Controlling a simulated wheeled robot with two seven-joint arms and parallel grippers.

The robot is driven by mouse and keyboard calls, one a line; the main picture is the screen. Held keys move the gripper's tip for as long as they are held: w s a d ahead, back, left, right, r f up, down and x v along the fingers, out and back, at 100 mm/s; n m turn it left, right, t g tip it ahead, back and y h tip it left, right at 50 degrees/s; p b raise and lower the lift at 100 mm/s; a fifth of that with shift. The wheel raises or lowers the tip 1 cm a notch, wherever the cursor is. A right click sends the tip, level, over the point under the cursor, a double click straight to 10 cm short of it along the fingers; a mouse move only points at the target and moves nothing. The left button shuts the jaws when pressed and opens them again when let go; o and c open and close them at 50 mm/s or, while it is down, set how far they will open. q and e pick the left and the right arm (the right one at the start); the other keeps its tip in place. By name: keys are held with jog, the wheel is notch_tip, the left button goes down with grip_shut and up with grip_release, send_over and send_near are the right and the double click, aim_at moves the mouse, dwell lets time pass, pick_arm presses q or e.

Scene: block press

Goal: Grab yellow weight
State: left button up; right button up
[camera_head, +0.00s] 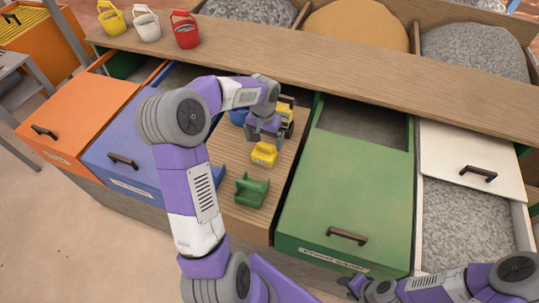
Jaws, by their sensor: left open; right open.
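The yellow weight (264,154) is a small block with a handle on top. It sits on the wooden strip between the blue and green drawers. My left gripper (266,136) is open, pointing down right above the yellow weight's handle; whether the fingers straddle the handle is too small to tell. My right gripper (356,287) is open and empty, low at the front of the green drawer, far from the weight.
A green weight (251,190) stands nearer on the strip; a blue one is partly hidden by my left arm. A yellow vehicle-like object (287,113) is behind the gripper. Green (345,190), blue (118,150), orange (75,115) and white (470,155) drawers surround it. Buckets (147,25) stand on the shelf.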

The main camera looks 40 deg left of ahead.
aim_at(265, 151)
pick_arm(q)
jog(key=shift+w+f, duration=0.1)
jog(key=shift+f, duration=0.4)
jog(key=shift+f+b, duration=0.4)
jog(key=shift+f, duration=0.4)
jog(key=f+b, duration=0.1)
jog(key=f, duration=0.1)
jog(key=f+b, duration=0.1)
jog(key=f, duration=0.2)
jog(key=shift+w+a+f, duration=0.15)
jog(key=shift+w+f, duration=0.05)
jog(key=shift+f, duration=0.05)
jog(key=shift+r, duration=0.1)
jog(key=shift+r, duration=0.1)
jog(key=c, duration=1.3)
